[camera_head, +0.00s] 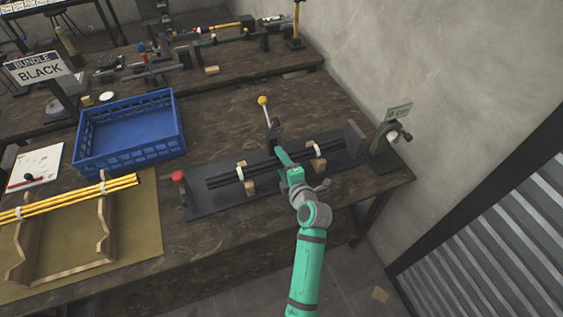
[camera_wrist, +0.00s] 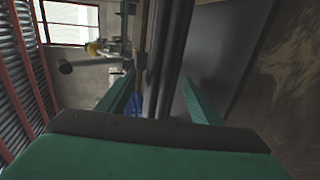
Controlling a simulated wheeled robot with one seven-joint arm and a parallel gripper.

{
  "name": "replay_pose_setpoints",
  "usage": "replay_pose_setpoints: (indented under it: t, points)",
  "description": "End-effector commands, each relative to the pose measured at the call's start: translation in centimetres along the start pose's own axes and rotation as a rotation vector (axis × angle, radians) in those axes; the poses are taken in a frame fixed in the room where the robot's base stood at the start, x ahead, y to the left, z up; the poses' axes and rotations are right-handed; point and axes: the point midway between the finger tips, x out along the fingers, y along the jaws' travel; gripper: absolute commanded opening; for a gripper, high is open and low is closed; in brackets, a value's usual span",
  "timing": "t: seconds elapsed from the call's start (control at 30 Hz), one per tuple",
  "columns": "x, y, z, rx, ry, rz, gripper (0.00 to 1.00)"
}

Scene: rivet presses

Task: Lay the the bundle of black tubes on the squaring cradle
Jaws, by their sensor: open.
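The bundle of black tubes (camera_head: 222,181), with white ties near its two ends, lies across light wooden blocks on the squaring cradle (camera_head: 205,204). The cradle is a dark plate with an upright end plate, a red knob and a yellow-ball lever. My gripper (camera_head: 284,161) is over the middle of the bundle and hides part of it. In the wrist view my gripper (camera_wrist: 159,78) is open, its two green fingers apart, with the dark tubes (camera_wrist: 168,45) running between them. I cannot tell whether the fingers touch the tubes.
A blue crate (camera_head: 126,152) stands left of the cradle. Yellow tubes (camera_head: 75,197) rest on a wooden rack on a tan mat at the lower left. A "BUNDLE BLACK" sign (camera_head: 40,69) stands behind the crate. A grey wall and a corrugated shutter (camera_head: 490,245) are to the right.

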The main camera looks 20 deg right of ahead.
Motion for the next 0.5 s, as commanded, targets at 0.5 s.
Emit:
replay_pose_setpoints:
  t: [0.5]
  points:
    - [-8.2, 0.1, 0.0, 0.000, -0.001, 0.004, 0.59]
